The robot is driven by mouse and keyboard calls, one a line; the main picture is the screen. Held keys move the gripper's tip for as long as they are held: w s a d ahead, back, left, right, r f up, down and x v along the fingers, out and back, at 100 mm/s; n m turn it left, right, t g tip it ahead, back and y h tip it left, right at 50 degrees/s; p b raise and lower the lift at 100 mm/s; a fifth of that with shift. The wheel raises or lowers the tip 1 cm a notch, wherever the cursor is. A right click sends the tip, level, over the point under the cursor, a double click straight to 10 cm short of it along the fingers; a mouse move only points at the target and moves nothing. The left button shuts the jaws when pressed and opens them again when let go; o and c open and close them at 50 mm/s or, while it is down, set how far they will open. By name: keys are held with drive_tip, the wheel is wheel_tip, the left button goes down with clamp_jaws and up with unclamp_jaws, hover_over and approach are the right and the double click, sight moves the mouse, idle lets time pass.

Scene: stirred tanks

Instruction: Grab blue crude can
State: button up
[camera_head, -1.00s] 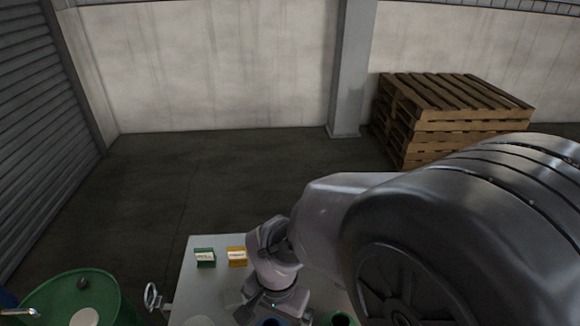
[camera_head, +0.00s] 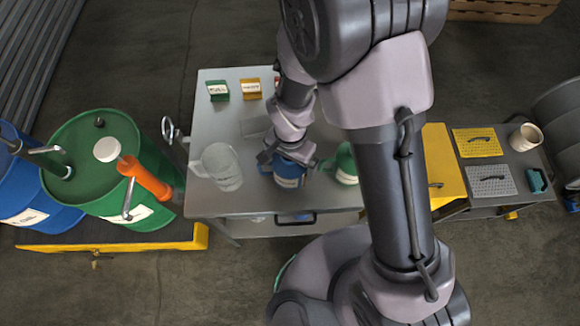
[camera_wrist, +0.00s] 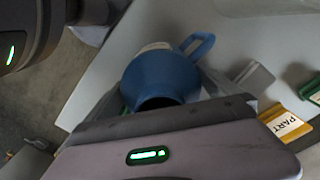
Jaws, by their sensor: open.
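The blue can (camera_head: 290,181) stands on the grey metal table, near its front edge. My gripper (camera_head: 287,157) is open right at the can's top, with its jaws reaching to either side. I cannot tell whether they touch it. In the wrist view the blue can (camera_wrist: 160,76) shows its rounded body, dark opening and loop handle, with part of a pale label. The gripper body covers the lower part of that view, and the fingertips are hard to make out there.
A green can (camera_head: 346,166) stands close on the right, partly behind my arm. A clear jug (camera_head: 221,167) stands on the left. Green (camera_head: 218,91) and yellow (camera_head: 250,88) label blocks sit at the back. Green (camera_head: 92,150) and blue (camera_head: 36,205) drums stand left of the table.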

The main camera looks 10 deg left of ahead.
drive_tip(key=shift+f, duration=0.7)
drive_tip(key=shift+r, duration=0.15)
drive_tip(key=shift+c, duration=0.2)
drive_tip(key=c, duration=1.8)
